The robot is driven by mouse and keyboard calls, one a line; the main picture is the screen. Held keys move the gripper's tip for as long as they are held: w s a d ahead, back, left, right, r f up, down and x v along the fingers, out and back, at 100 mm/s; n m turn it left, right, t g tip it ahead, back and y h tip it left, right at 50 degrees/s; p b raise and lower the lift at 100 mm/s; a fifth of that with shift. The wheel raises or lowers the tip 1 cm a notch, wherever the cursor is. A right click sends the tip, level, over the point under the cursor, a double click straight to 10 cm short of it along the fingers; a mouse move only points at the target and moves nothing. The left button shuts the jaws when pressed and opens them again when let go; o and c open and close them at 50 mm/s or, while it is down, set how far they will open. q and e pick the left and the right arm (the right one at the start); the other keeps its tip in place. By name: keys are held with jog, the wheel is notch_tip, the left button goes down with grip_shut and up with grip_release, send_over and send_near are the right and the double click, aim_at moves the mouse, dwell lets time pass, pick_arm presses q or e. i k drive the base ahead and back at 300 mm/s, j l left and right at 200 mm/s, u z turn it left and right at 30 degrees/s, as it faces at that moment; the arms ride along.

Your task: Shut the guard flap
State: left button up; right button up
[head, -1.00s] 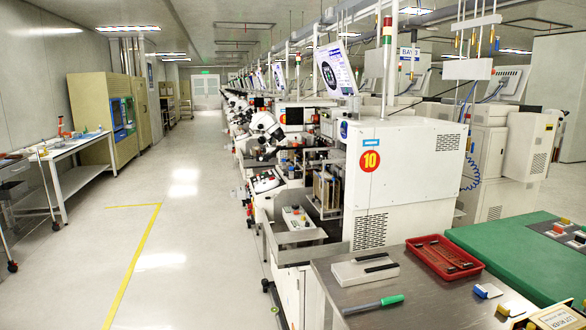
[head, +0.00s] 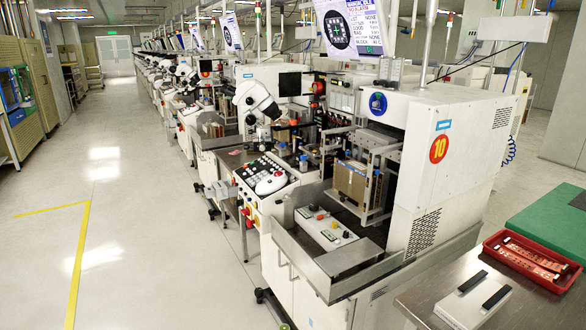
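The nearest wire bonding machine (head: 455,190), marked 10, stands right of centre with its working side facing left. A tilted steel plate (head: 345,258) shows at the tray's near corner. I cannot tell whether this plate is the guard flap, and no other part is clearly a flap. A brown magazine (head: 352,182) sits in an open metal frame above the tray. Neither of my grippers is in view.
A white panel with coloured buttons (head: 326,230) lies in the tray. A steel table (head: 420,297) at the lower right carries a white block with black strips (head: 473,300) and a red tray (head: 490,243). The aisle floor (head: 150,220) on the left is clear.

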aim_at(291, 159)
jog(key=i+j+z, duration=0.1)
jog(key=z, duration=0.4)
jog(key=i+j+z, duration=0.35)
jog(key=j, duration=0.2)
jog(key=i+j+z, duration=0.2)
jog(key=j+z, duration=0.15)
jog(key=j, duration=0.25)
jog(key=i, duration=0.05)
